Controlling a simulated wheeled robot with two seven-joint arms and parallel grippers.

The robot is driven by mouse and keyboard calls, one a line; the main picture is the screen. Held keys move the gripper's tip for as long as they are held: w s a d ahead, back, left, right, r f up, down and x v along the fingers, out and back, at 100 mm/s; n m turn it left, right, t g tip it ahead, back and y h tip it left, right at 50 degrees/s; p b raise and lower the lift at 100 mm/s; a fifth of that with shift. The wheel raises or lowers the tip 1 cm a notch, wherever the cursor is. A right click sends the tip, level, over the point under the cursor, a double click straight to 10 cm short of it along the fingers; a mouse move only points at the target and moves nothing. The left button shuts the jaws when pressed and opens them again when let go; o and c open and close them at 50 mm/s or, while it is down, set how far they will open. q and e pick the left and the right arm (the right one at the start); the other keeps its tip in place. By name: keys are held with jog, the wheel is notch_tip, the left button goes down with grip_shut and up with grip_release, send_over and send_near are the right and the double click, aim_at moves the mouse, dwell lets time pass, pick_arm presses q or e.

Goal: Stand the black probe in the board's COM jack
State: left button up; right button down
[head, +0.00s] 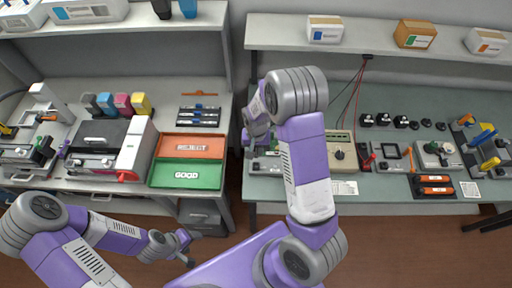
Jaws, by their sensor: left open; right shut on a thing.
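My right gripper (248,142) is over the left end of the right bench, shut on what seems to be the black probe, too small and covered to make out. A black lead (345,101) hangs from a hook under the shelf and passes behind my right arm. A red lead (357,101) hangs beside it. A beige unit with a black dial (340,150) stands just right of my arm, its left part covered. I cannot make out the COM jack. My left gripper (186,246) is open and empty, low in front of the left bench.
A red probe-like piece (365,153) stands right of the beige unit. Black caps (383,120) and fixtures fill the bench further right. On the left bench are a printer (107,146), a red tray (187,145) and a green tray (187,174). A gap separates the benches.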

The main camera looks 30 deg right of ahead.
aim_at(256, 157)
jog(key=shift+f+b, duration=1.9)
jog(key=shift+f, duration=0.8)
jog(key=shift+f+b, duration=1.2)
jog(key=shift+f, duration=0.25)
jog(key=shift+s+f, duration=0.1)
jog(key=shift+f, duration=0.05)
jog(key=c, duration=0.9)
grip_release()
notch_tip(256, 157, up, 8)
jog(key=shift+f, duration=0.2)
